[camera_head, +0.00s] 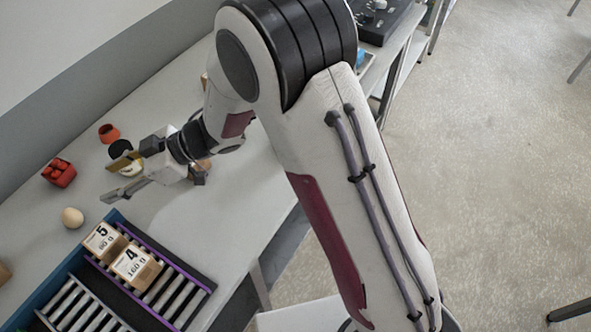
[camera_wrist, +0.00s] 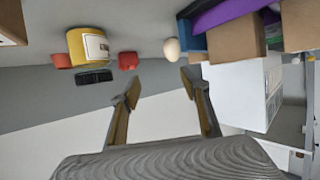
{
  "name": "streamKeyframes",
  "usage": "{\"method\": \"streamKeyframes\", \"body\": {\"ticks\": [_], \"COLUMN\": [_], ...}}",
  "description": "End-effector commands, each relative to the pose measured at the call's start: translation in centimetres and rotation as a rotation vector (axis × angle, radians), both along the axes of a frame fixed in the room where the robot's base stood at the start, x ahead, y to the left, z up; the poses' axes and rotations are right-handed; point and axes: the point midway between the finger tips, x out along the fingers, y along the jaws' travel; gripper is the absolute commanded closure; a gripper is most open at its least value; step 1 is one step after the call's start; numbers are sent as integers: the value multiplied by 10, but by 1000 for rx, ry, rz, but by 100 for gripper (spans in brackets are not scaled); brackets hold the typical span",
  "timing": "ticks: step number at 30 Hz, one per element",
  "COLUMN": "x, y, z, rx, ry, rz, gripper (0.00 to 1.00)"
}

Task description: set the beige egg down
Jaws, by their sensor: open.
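The beige egg (camera_head: 72,217) rests on the light table, just left of the blue-edged roller rack. In the wrist view the egg (camera_wrist: 172,48) is beyond the fingertips, apart from them. My gripper (camera_head: 112,196) is open and empty. It is to the right of the egg and a little above it in the head view. Both of its fingers show spread apart in the wrist view (camera_wrist: 160,88).
A roller rack (camera_head: 205,285) holds two cardboard boxes (camera_head: 103,238) (camera_head: 135,265) marked 5 and 4. A red container (camera_head: 60,172), an orange-red piece (camera_head: 109,133) and a yellow labelled container (camera_wrist: 90,46) stand nearby. Bare table lies around the egg.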

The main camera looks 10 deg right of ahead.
Motion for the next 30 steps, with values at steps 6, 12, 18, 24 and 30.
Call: {"method": "streamKeyframes", "body": {"ticks": [6, 12, 18, 24, 30], "x": [43, 82, 106, 112, 98], "y": [-33, -84, -146, -213, -278], "z": [31, 66, 100, 129, 151], "rx": [-51, -119, -190, -257, -320], "ry": [-87, -158, -197, -201, -168], "rz": [-172, -379, -586, -784, -967], "gripper": [54, 54, 54, 54, 54]}}
